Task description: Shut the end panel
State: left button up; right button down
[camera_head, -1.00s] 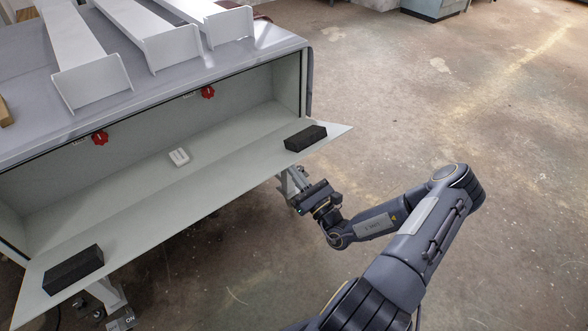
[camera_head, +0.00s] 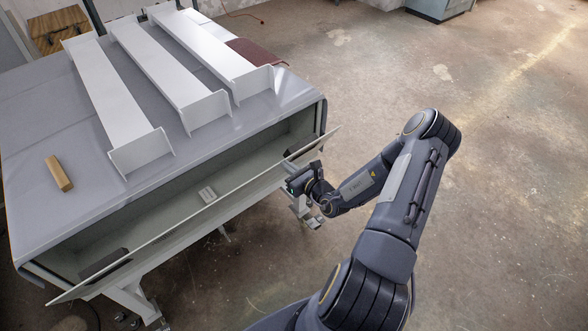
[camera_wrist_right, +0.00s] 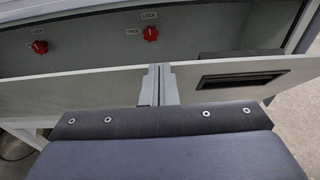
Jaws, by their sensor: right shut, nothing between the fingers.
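The end panel (camera_head: 190,214) is a long pale flap hinged along the bottom of the machine's end. It stands partly raised, tilted outward, with an open gap between its top edge and the machine (camera_head: 60,190). My right gripper (camera_head: 297,170) is shut and empty, at the outer side of the panel near its right end. In the right wrist view the closed fingers (camera_wrist_right: 158,85) overlap the panel (camera_wrist_right: 80,90), close to a dark recessed handle (camera_wrist_right: 242,78); whether they touch it I cannot tell. My left gripper is out of view.
Red lock knobs (camera_wrist_right: 151,33) sit on the inner wall behind the panel. White channels (camera_head: 165,70) and a wooden block (camera_head: 58,173) lie on top of the machine. Floor to the right is clear.

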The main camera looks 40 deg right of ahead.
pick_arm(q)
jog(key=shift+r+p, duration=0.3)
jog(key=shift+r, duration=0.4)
pick_arm(e)
jog(key=w+r, duration=0.4)
jog(key=w, duration=0.5)
jog(key=shift+w+a, duration=0.15)
jog(key=shift+w, duration=0.15)
jog(key=shift+f, duration=0.1)
